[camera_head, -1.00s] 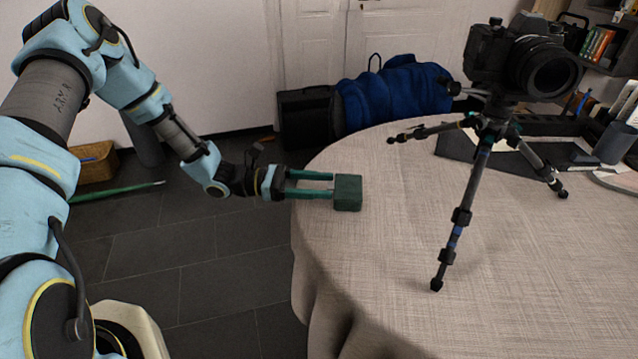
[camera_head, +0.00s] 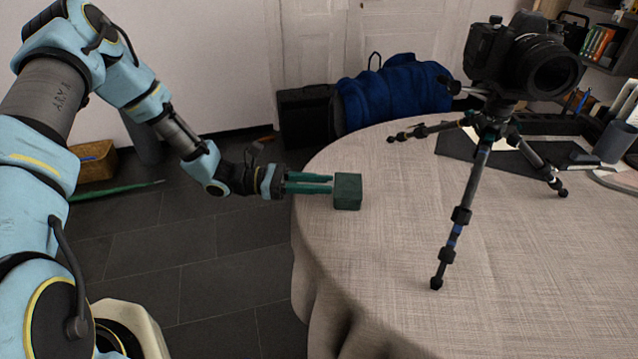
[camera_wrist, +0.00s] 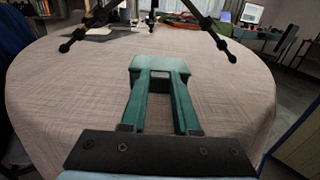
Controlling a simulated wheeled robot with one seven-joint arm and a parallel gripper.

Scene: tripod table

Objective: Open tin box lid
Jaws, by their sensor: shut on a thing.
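The tin box (camera_head: 348,192) is a small dark green box sitting upright on the cloth near the left edge of the round table. Its lid looks closed, and no seam can be made out. My gripper (camera_head: 331,184) reaches in from the left, its green fingers level with the box. The exact contact is hard to see.
A camera on a tripod (camera_head: 462,215) stands on the table (camera_head: 400,270) to the right of the box, legs spread. A dark mat and a cup (camera_head: 613,143) are further right. A blue bag (camera_head: 393,95) is behind the table. The cloth around the box is clear.

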